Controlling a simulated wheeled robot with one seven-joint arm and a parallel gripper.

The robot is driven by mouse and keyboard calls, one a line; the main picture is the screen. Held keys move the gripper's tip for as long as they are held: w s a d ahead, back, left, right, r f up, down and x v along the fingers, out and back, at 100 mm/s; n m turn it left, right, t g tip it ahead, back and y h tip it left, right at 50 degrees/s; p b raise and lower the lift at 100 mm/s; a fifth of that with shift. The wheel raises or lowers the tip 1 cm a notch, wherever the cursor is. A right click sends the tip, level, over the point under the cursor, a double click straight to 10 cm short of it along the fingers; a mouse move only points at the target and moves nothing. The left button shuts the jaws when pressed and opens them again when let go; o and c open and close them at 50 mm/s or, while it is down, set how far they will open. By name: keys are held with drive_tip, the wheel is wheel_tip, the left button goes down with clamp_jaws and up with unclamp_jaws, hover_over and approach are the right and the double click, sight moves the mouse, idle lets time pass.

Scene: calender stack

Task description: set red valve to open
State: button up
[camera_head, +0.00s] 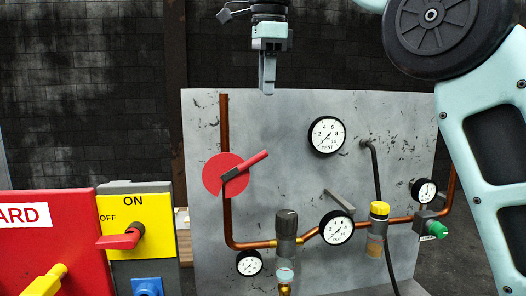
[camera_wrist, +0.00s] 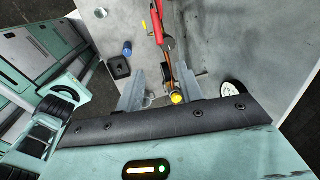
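The red valve is a round red disc (camera_head: 212,175) with a red lever handle (camera_head: 256,160) on a vertical copper pipe (camera_head: 224,120) on the grey panel's left side. The lever points right and slightly up, across the pipe. In the wrist view the red lever (camera_wrist: 168,43) shows at the top, beyond the fingertips. My gripper (camera_head: 267,90) is above the panel's top edge, up and right of the valve and apart from it. In the wrist view my gripper (camera_wrist: 163,82) has its two fingers spread with nothing held between them.
The grey panel (camera_head: 290,125) carries several gauges, a yellow-capped fitting (camera_head: 379,212), a green knob (camera_head: 439,229) and a bent dark hose (camera_head: 375,160). At lower left stand a yellow switch box (camera_head: 157,241) with a red knob and a red box (camera_head: 75,215). My arm fills the right side.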

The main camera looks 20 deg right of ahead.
sight(263, 155)
drive_tip(key=x, duration=1.7)
drive_tip(key=shift+s, duration=0.1)
clamp_jaws()
